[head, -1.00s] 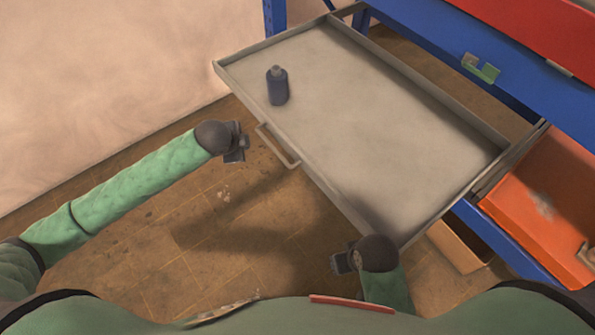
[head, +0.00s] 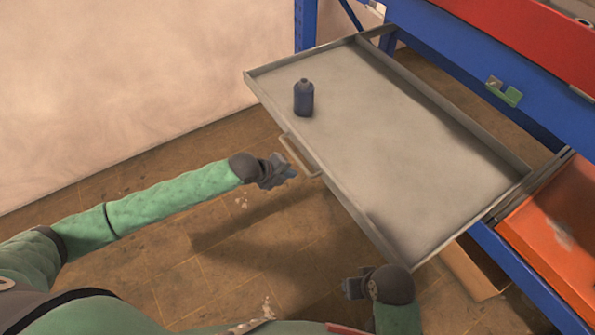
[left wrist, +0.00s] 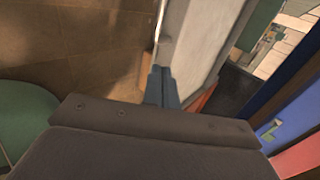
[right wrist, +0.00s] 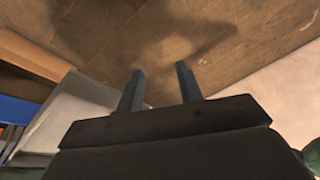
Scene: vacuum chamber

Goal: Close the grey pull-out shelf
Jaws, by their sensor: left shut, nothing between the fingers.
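The grey pull-out shelf (head: 420,150) is pulled out from the blue frame, a flat tray with low rims and a bar handle (head: 296,160) on its front edge. In the left wrist view, the shelf (left wrist: 205,35) lies just ahead, with the thin handle (left wrist: 160,22) near the fingertips. My left gripper (head: 284,170) is shut and empty, close beside the handle; I cannot tell whether it touches. My right gripper (head: 354,287) is near the shelf's near corner, its fingers apart and empty in the right wrist view (right wrist: 160,68).
A dark blue bottle (head: 304,98) stands upright on the shelf near its front left corner. An orange bin (head: 555,225) is at right, with a tan box (head: 475,268) below. A blue beam (head: 480,60) runs behind. The tiled floor before the shelf is clear.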

